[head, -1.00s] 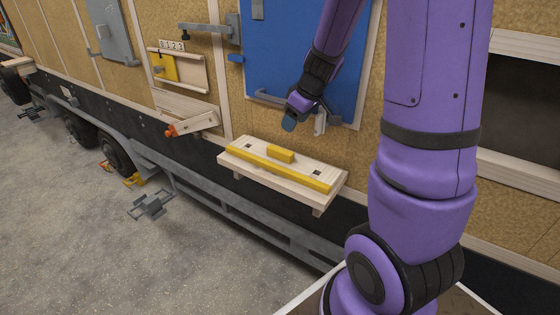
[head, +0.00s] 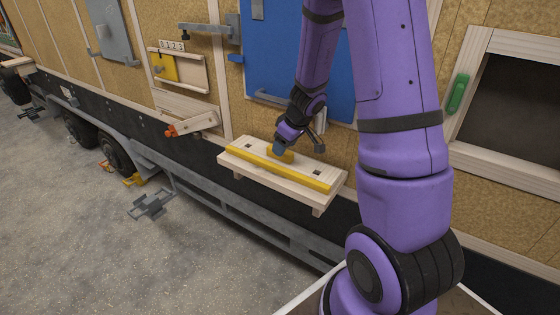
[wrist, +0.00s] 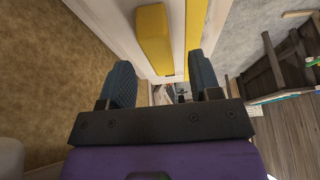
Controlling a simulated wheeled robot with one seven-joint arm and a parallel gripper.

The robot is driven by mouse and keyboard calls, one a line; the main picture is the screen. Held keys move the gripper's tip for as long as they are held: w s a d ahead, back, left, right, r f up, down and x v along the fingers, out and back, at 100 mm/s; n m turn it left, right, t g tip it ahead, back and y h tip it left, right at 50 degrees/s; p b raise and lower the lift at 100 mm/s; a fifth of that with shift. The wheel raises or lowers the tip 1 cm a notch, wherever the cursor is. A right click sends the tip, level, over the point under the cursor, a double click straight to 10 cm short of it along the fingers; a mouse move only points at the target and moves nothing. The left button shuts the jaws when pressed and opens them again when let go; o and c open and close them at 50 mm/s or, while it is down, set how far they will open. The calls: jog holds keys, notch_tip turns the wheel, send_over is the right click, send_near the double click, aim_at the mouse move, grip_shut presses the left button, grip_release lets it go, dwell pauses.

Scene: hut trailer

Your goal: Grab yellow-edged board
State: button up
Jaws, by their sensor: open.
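The yellow-edged board (head: 240,160) is a pale wooden plank with a yellow front strip, two dark square holes and a raised yellow block (head: 284,155). It lies on the trailer's side below the blue door. My gripper (head: 298,147) is low over the board, close to the block and partly hiding it. In the wrist view, the gripper (wrist: 160,70) is open and empty. The block (wrist: 154,38) shows beyond and between the two fingers, with the yellow strip (wrist: 195,25) to its right. Whether a finger touches the board cannot be told.
The blue door (head: 270,70) and its grey handle are right behind my gripper. A wooden latch with an orange end (head: 171,131) and a small yellow panel (head: 163,68) are to the left. A framed dark window (head: 510,105) with a green handle (head: 457,93) is at right. Floor is open at lower left.

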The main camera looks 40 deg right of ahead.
jog(key=shift+w+a+f, duration=0.1)
jog(key=shift+w+f, duration=0.15)
jog(key=shift+f, duration=0.4)
grip_shut()
jog(key=shift+r, duration=0.1)
